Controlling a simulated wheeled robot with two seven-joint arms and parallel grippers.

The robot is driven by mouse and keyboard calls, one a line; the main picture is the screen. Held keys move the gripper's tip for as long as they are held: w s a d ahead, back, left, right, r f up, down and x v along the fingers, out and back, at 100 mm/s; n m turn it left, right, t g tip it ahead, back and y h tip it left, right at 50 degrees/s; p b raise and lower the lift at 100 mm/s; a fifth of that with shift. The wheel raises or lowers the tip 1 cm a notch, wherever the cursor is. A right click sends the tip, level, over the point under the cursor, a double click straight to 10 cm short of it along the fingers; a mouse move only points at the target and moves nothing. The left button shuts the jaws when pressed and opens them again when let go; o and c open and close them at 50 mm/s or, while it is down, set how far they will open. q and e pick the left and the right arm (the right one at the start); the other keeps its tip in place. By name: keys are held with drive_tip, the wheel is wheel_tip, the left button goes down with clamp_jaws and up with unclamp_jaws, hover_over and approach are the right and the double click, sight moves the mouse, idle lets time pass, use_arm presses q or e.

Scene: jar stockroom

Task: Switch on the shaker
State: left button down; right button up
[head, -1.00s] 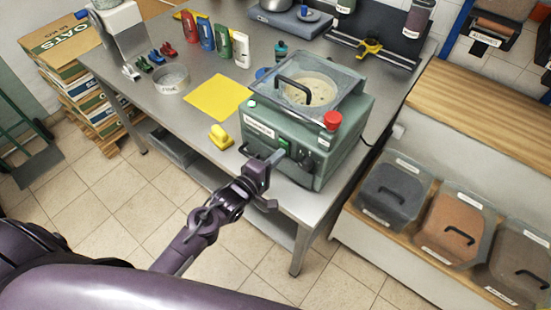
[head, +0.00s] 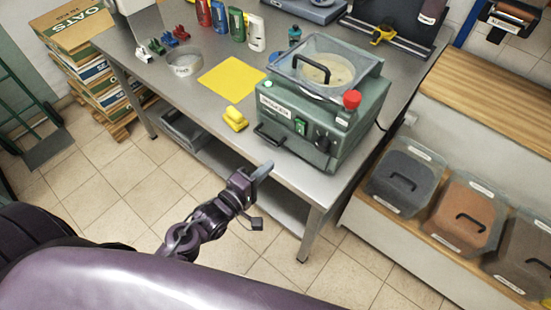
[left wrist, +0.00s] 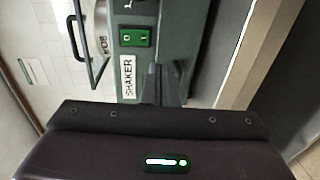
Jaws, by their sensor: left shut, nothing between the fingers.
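The shaker (head: 345,120) is a green box with a clear lid and black handle on top, at the right front of the steel table. Its front has a green rocker switch (head: 301,126), a black knob (head: 322,143) and a red button (head: 352,99) on the upper corner. A small green lamp (head: 268,84) sits at the upper left. My left gripper (head: 264,171) is shut and empty, in front of the table edge and apart from the switch. In the left wrist view the switch (left wrist: 135,37) shows beyond the shut fingers (left wrist: 160,85), beside the SHAKER label (left wrist: 128,78). My right gripper is not in view.
A black handle (head: 268,136) juts from the shaker's lower left front. A yellow object (head: 235,118) and a yellow sheet (head: 232,77) lie to its left. Lidded bins (head: 404,178) stand on a shelf at right. The floor before the table is clear.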

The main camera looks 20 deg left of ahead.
use_arm(q)
drive_tip(key=s+a+f+m+g+y, duration=0.25)
drive_tip(key=s+f, duration=0.35)
drive_tip(key=f, duration=0.8)
drive_tip(key=s+a+f+m+g+y, duration=0.1)
drive_tip(key=s+f+m+g, duration=0.35)
drive_tip(key=f, duration=0.95)
drive_tip(key=s+a+f+m+g+y, duration=0.1)
drive_tip(key=s+f+m+g, duration=0.3)
drive_tip(key=s+f, duration=0.4)
drive_tip(key=s+a+f+m+g+y, duration=0.1)
drive_tip(key=s+f+m+g, duration=0.3)
drive_tip(key=s, duration=1.2)
wheel_tip(320, 180, down, 4)
drive_tip(key=shift+a+f+m, duration=0.2)
drive_tip(key=shift+a+m, duration=0.25)
drive_tip(key=shift+m, duration=0.35)
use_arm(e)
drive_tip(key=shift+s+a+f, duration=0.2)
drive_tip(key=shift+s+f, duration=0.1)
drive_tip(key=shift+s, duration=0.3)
